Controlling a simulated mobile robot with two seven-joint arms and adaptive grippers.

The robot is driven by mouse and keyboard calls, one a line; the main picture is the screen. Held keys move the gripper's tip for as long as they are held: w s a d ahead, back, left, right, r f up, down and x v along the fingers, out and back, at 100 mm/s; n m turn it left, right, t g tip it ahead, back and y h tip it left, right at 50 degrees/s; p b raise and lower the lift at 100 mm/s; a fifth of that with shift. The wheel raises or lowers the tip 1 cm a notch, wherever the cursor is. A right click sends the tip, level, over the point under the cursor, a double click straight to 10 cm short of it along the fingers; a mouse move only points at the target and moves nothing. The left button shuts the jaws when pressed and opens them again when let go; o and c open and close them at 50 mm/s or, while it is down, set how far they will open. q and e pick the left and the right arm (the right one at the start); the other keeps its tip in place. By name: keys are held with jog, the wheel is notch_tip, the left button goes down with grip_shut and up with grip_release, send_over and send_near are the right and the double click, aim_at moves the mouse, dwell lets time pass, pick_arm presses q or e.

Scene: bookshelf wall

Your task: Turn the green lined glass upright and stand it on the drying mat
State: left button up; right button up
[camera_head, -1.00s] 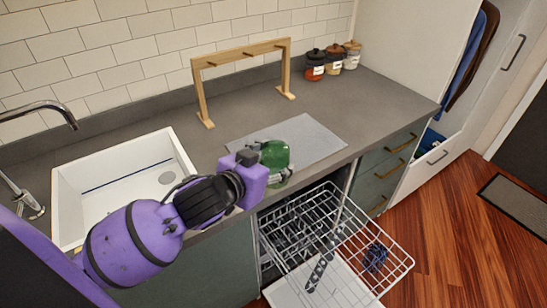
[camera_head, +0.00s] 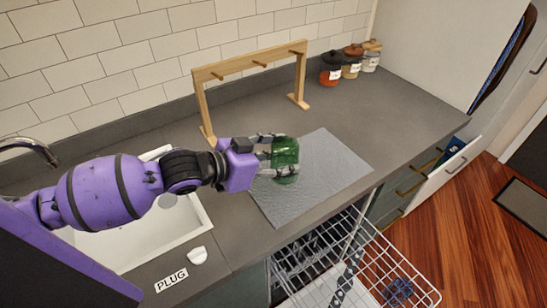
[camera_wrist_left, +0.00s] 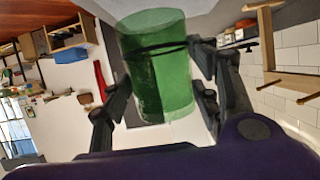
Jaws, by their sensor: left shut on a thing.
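The green glass (camera_head: 286,152) is see-through, with a dark line around it that shows in the left wrist view (camera_wrist_left: 165,75). My left gripper (camera_head: 283,160) is shut around its side, with fingers on both sides of the glass in the left wrist view. In the head view the glass's long side looks about vertical. I cannot tell which end is the open mouth. The grey drying mat (camera_head: 335,170) lies on the counter, and the glass is over its left part. I cannot tell if the glass touches the mat. My right gripper is not in view.
A wooden peg rack (camera_head: 200,103) stands behind the mat. Several jars (camera_head: 350,62) stand at the back right. The white sink (camera_head: 150,245) is at left, partly behind my arm. A white wire dishwasher rack (camera_head: 360,265) is pulled out below the counter. The mat's right part is clear.

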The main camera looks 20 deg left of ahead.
pick_arm(q)
jog(key=shift+s+d+f, duration=0.1)
jog(key=shift+s+d, duration=0.2)
jog(key=shift+s, duration=0.05)
jog(key=shift+s+f, duration=0.1)
jog(key=shift+f, duration=0.5)
notch_tip(320, 180, down, 4)
jog(key=shift+r+b, duration=0.15)
jog(key=shift+b, duration=0.8)
notch_tip(320, 180, down, 2)
jog(key=shift+b, duration=0.65)
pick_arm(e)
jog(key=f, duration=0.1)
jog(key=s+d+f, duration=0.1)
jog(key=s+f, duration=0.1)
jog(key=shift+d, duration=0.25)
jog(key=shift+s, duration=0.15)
